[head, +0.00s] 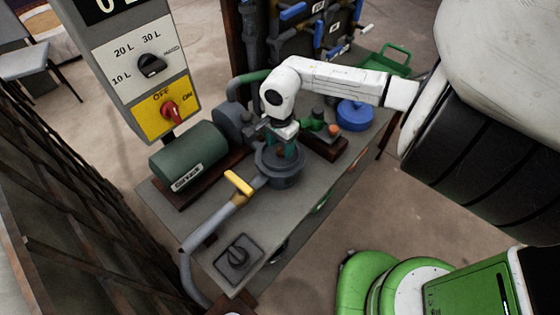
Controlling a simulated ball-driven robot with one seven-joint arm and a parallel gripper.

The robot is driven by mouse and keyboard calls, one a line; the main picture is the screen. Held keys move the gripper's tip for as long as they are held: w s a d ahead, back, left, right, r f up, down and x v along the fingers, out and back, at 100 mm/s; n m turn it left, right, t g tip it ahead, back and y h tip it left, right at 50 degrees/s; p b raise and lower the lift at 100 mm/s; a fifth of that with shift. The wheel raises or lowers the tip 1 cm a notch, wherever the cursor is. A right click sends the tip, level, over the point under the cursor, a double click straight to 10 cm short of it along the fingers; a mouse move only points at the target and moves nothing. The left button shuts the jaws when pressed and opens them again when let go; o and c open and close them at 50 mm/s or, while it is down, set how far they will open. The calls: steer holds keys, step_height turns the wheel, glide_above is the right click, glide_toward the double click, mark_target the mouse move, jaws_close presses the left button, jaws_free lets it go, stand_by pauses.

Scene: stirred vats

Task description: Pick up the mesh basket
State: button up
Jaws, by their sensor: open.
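My gripper (282,152) points down into the mouth of a round grey housing (281,182) on the bench. Its jaws are open, with the tips at or just inside the rim. I cannot make out a mesh basket; the inside of the housing is mostly hidden by my gripper and its own wall. Whether the fingers touch anything inside cannot be told.
A yellow-handled valve (239,183) and grey pipe lie left of the housing, with a green motor (188,157) behind. A blue round lid (354,115) and green tray (388,60) lie right. A switch box (238,257) sits on the otherwise clear front bench.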

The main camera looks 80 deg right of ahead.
steer(key=shift+f, duration=0.65)
jaws_close()
